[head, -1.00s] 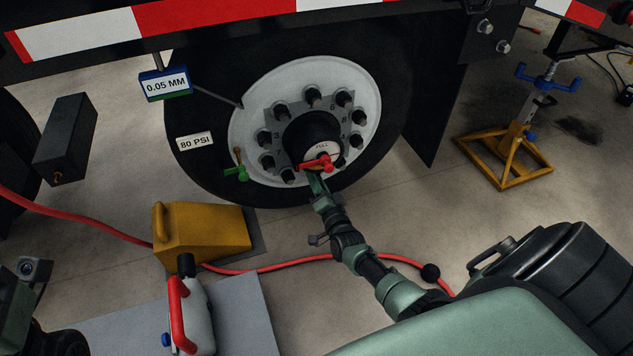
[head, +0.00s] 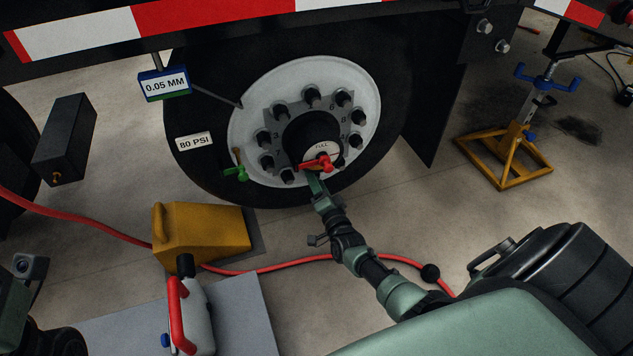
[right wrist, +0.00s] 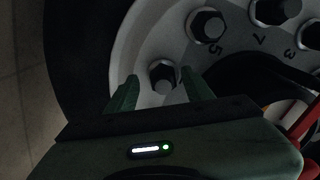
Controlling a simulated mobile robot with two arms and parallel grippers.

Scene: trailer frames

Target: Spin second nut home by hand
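The white wheel rim (head: 256,90) carries a ring of dark nuts around a black hub (head: 303,135). My right gripper (head: 313,180) reaches up to the ring's lower edge, beside a red lever (head: 316,163). In the right wrist view its green fingers (right wrist: 160,90) are apart, one on each side of a dark nut (right wrist: 163,75) on its stud. A gap shows beside the nut, so no grip is visible. Another nut (right wrist: 206,25) by the number 5 sits above right. In the head view the fingertips and their nut are largely hidden.
A yellow wheel chock (head: 205,235) and a red hose (head: 300,264) lie below the wheel. A yellow jack stand (head: 505,160) stands right. A gauge marked 0.05 MM (head: 165,85) hangs upper left.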

